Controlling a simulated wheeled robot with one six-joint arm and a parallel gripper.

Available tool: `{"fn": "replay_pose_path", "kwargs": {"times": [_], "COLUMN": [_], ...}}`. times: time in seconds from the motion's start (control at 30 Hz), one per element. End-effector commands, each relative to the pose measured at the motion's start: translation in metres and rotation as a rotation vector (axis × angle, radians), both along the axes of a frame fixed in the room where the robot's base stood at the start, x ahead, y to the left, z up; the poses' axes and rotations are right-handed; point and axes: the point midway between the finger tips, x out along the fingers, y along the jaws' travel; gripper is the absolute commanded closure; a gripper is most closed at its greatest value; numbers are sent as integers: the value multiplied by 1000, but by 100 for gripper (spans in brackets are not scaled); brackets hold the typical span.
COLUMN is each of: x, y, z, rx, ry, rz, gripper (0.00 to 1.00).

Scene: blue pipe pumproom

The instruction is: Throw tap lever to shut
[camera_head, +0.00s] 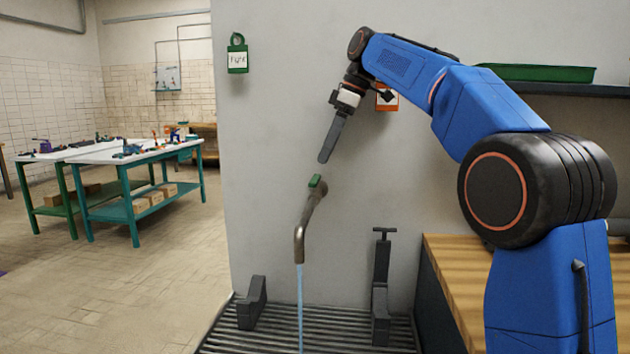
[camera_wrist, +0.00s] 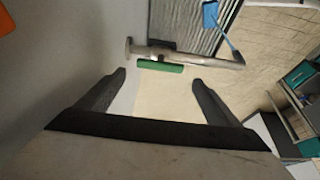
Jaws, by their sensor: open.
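The tap (camera_head: 305,222) is a bent metal spout at the grey wall, with a stream of blue water (camera_head: 300,310) falling from its mouth. The tap lever (camera_head: 315,181) is a short green bar on top of the tap. In the wrist view the green lever (camera_wrist: 160,66) lies along the metal pipe (camera_wrist: 190,57), just beyond my fingertips and between them. My gripper (camera_head: 325,158) points down above the lever, apart from it. The wrist view shows my gripper (camera_wrist: 160,82) open and empty, one finger on each side.
A slatted drain grate (camera_head: 275,341) lies below, with a dark block (camera_head: 252,302) and a dark upright stand (camera_head: 381,290). A wooden bench (camera_head: 455,280) stands at right. A green tag (camera_head: 237,56) hangs on the wall. Work tables (camera_head: 120,155) stand far left; floor there is clear.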

Motion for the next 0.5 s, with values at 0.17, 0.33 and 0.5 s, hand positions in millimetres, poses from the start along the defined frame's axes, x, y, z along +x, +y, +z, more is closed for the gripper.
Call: {"fn": "replay_pose_path", "kwargs": {"times": [0.17, 0.33, 0.5], "x": [1, 4, 6], "y": [12, 23, 30], "z": [-30, -57, -76], "rx": [0, -1, -1], "ry": [3, 2, 1], "rz": [0, 0, -1], "gripper": [14, 14, 14]}}
